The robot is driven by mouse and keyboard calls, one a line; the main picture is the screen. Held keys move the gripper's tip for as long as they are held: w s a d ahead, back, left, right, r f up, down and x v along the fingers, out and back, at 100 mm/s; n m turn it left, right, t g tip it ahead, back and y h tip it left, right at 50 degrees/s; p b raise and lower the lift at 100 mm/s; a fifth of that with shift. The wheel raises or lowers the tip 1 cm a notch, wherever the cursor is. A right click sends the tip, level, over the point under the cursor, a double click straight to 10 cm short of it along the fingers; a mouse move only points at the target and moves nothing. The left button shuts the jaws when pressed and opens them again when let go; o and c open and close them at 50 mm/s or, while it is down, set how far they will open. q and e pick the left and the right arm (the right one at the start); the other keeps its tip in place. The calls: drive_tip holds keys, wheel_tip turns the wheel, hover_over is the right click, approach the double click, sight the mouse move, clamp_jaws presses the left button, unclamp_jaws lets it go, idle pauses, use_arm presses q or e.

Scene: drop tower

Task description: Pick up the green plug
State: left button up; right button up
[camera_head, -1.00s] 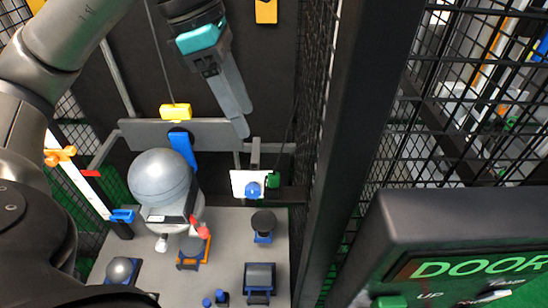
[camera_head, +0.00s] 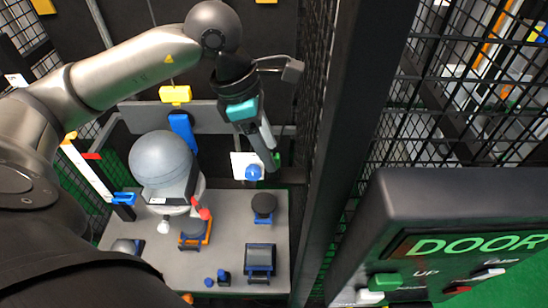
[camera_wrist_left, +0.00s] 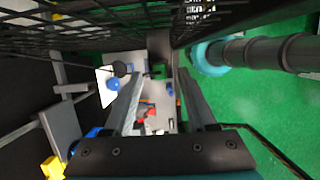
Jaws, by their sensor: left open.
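The green plug (camera_head: 277,160) is a small block at the right edge of a white plate, partly hidden by my gripper in the head view. It also shows as a dark green block in the left wrist view (camera_wrist_left: 158,71), between and beyond the fingertips. My left gripper (camera_head: 270,163) points down at the plug from above, with its fingers apart and nothing seen between them. In the wrist view the fingers (camera_wrist_left: 159,80) stand on either side of the plug. I cannot tell whether they touch it. My right gripper is not in view.
The white plate (camera_head: 239,161) bears a blue knob (camera_head: 253,172) close to the fingers. A grey sphere (camera_head: 160,158) stands to the left. A grey platform (camera_head: 225,240) below holds several small fixtures. A dark post and mesh (camera_head: 335,150) bound the right side, with a DOOR panel (camera_head: 470,210).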

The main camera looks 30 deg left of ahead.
use_arm(q)
drive_tip(key=shift+x, duration=1.1)
clamp_jaws()
